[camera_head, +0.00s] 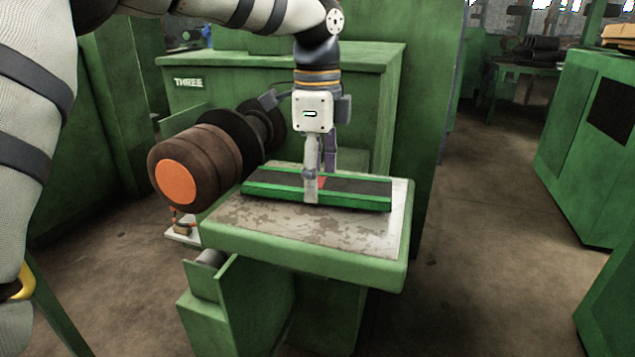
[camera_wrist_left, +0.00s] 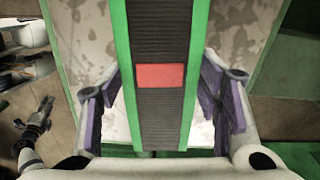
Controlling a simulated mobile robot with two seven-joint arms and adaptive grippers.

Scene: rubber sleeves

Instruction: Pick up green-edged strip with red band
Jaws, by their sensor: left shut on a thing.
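The strip (camera_head: 355,197) is long, with green edges and a dark ribbed middle. It lies lengthwise over the metal-topped stand (camera_head: 240,228), at or just above the surface; I cannot tell if it touches. Its red band (camera_wrist_left: 159,75) is plain in the left wrist view and partly hidden by a finger in the head view. My left gripper (camera_head: 318,188) points down and is shut across the strip's width, near its middle. In the left wrist view, purple finger pads flank the strip (camera_wrist_left: 158,45) on both sides.
A brown roller with an orange end (camera_head: 178,182) stands left of the stand, close to the strip's left end. A green machine (camera_head: 230,100) rises behind. Bare worn surface lies in front of the strip. Open floor (camera_head: 480,220) is at right.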

